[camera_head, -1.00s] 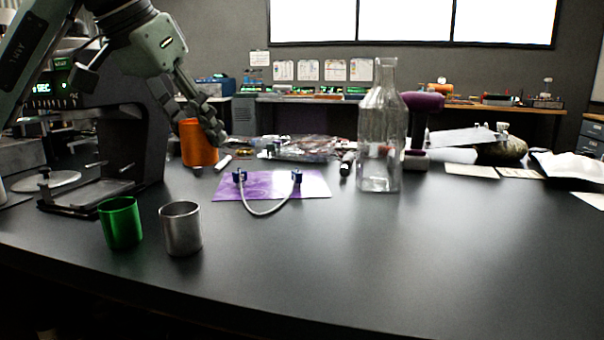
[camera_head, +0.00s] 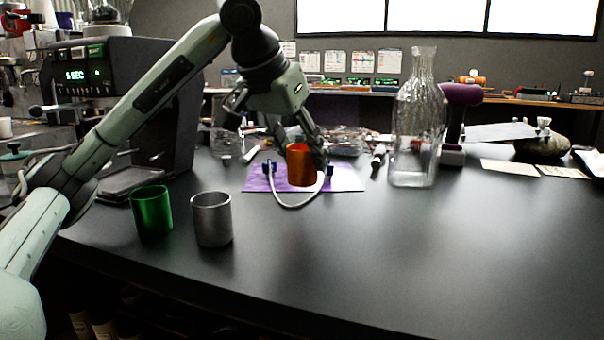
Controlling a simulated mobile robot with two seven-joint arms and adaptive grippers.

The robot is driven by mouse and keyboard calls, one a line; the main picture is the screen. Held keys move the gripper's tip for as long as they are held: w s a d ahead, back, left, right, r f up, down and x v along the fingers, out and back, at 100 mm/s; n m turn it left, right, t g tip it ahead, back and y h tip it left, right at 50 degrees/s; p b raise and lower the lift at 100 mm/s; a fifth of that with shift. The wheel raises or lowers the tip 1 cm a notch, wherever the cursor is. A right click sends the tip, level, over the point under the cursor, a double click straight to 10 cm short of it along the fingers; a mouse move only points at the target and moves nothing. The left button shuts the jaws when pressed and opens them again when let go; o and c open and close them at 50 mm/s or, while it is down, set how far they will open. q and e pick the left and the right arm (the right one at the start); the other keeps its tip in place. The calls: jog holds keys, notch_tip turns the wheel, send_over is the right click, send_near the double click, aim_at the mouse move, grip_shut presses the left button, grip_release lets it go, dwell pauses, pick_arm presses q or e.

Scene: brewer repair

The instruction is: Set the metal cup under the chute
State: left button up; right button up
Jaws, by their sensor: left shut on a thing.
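The metal cup (camera_head: 212,220), silver grey, stands upright on the dark table beside a green cup (camera_head: 152,211). The dark brewer (camera_head: 130,95) with a lit green display stands at the left, partly hidden by my left arm. The chute cannot be made out. My right gripper is not in view.
A purple mat (camera_head: 345,184) with a grey hose (camera_head: 290,206) lies mid-table. A clear glass bottle (camera_head: 417,130) stands right of it, with a purple tool (camera_head: 458,105) behind. A marker (camera_head: 378,155) lies between. The front right of the table is clear.

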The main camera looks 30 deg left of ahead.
aim_at(302, 176)
pick_arm(q)
notch_tip(302, 176, down, 4)
jog(key=shift+f+b, duration=0.1)
jog(key=shift+b, duration=0.2)
jog(key=o, duration=1.2)
jog(key=shift+c, duration=0.2)
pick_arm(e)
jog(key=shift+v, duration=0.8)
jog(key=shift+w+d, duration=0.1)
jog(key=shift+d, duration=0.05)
